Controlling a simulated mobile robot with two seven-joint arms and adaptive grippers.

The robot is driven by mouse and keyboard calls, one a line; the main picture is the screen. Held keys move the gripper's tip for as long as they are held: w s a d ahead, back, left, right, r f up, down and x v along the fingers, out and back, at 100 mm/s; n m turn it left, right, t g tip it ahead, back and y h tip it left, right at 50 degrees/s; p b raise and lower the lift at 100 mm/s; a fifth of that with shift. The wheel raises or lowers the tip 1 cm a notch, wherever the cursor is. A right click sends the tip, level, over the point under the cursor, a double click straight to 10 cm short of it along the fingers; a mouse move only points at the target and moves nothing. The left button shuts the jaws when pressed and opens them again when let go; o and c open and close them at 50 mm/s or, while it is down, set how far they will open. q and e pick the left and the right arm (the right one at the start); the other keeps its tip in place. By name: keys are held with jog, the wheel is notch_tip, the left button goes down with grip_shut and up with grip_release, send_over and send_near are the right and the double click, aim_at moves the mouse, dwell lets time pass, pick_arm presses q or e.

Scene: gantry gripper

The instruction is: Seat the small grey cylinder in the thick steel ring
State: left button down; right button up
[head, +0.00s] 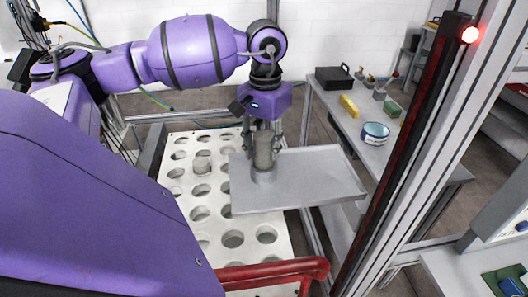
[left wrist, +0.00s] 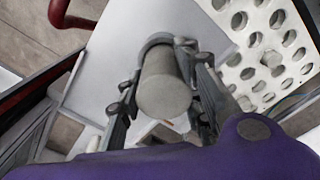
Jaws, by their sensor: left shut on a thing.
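The small grey cylinder (head: 263,152) stands upright between the fingers of my left gripper (head: 263,158), which is shut on it. It also shows in the left wrist view (left wrist: 166,88), its near end facing the camera. The thick steel ring (head: 265,177) lies on a grey tray (head: 318,188), directly under the cylinder. In the left wrist view the ring (left wrist: 152,41) shows as a rim at the cylinder's far end. The cylinder's lower end meets the ring's opening; how deep it sits is hidden. My right gripper is not in view.
A white plate with round holes (head: 216,215) lies left of the tray, with another grey cylinder (head: 202,164) standing on it. A red tube (head: 275,274) runs in front. A grey bench (head: 350,120) with a black box (head: 333,78) stands behind, right. The tray's right side is clear.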

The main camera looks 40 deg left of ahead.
pick_arm(q)
notch_tip(320, 180, down, 2)
jog(key=shift+f, duration=0.2)
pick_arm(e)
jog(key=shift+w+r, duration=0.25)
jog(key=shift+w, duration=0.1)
pick_arm(q)
jog(key=shift+f, duration=0.15)
jog(key=c, duration=1.3)
grip_release()
jog(key=shift+o, duration=0.4)
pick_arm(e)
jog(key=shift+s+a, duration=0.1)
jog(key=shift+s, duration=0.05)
